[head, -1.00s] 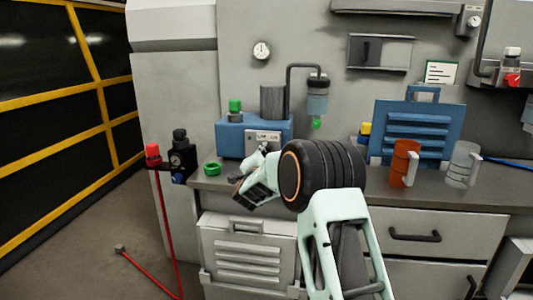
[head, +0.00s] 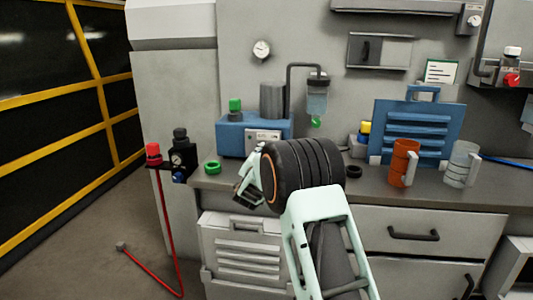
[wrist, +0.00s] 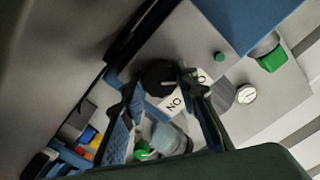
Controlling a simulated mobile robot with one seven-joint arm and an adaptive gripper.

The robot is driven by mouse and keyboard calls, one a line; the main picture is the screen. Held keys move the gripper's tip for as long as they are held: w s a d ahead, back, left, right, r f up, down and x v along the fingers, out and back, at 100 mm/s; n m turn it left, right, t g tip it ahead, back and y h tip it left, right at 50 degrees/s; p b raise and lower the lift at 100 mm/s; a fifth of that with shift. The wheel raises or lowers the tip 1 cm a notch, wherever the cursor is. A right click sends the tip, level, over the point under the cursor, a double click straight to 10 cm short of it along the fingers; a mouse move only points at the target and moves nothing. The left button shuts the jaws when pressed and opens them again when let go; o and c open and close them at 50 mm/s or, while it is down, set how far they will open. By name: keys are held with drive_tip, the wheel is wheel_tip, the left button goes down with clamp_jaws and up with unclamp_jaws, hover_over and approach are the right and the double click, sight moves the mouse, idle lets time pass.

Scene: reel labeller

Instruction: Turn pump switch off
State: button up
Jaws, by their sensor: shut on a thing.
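The pump is a blue box (head: 230,135) at the back of the counter, with a pale front panel (head: 263,136). In the wrist view, the pump switch (wrist: 158,74) is a dark round knob with a light pointer line, beside a white label reading "ON" (wrist: 174,104). My gripper (wrist: 166,80) is shut on the switch, one finger on each side of it. In the head view my gripper (head: 255,158) is in front of the panel, and my wrist hides part of this area. The label's other end is partly hidden by a finger.
A green ring (head: 212,168) lies left of my gripper and a dark ring (head: 353,171) right of my wrist. An orange mug (head: 403,163), a clear mug (head: 461,164) and a blue case (head: 417,130) stand at right. A hanging bottle (head: 316,98) is above.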

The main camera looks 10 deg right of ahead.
drive_tip(key=o, duration=1.1)
drive_tip(key=shift+o, duration=0.2)
drive_tip(key=v, duration=1.2)
drive_tip(key=shift+r, duration=0.15)
